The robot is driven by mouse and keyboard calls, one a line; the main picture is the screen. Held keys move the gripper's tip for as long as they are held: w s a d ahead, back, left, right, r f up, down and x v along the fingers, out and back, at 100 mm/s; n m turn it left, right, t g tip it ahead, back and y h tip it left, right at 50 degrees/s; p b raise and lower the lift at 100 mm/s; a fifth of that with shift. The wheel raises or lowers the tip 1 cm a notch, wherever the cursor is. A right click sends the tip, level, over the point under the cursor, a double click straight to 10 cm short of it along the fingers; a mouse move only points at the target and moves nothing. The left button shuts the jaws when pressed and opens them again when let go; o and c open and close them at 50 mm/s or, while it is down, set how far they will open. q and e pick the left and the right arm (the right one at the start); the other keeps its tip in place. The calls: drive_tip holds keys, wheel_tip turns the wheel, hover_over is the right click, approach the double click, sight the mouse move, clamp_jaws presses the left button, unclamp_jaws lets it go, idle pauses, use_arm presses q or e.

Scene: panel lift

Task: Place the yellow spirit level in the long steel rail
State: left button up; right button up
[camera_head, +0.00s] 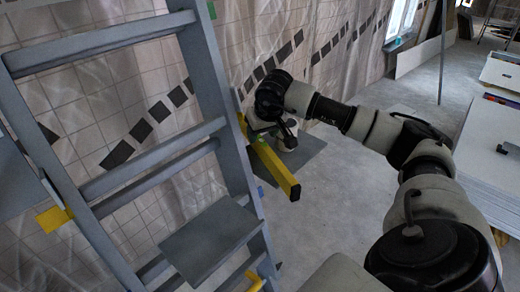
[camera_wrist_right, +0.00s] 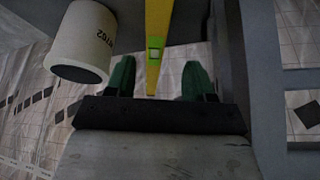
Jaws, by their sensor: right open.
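The yellow spirit level (camera_head: 272,167) slants beside the ladder's right side in the head view, its near end pointing down and right. In the right wrist view, the level (camera_wrist_right: 157,25) with its green vial runs between the two green fingers. My right gripper (camera_head: 268,132) is at the far part of the level, partly hidden by its own wrist. Its fingers (camera_wrist_right: 155,82) stand apart, one on each side of the level, with gaps visible. I cannot make out the long steel rail for sure. My left gripper is not in view.
A grey stepladder (camera_head: 210,85) stands close on the left, before a tiled wall under clear sheeting. A grey plate (camera_head: 306,150) lies below the level. Stacked white boards (camera_head: 490,140) stand at right. A white lettered cylinder (camera_wrist_right: 80,45) shows in the wrist view. Middle floor is clear.

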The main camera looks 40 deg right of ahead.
sight(261, 141)
drive_tip(key=x, duration=0.5)
drive_tip(key=shift+d+f, duration=0.2)
drive_tip(key=shift+d, duration=0.15)
drive_tip(key=shift+r, duration=0.1)
clamp_jaws()
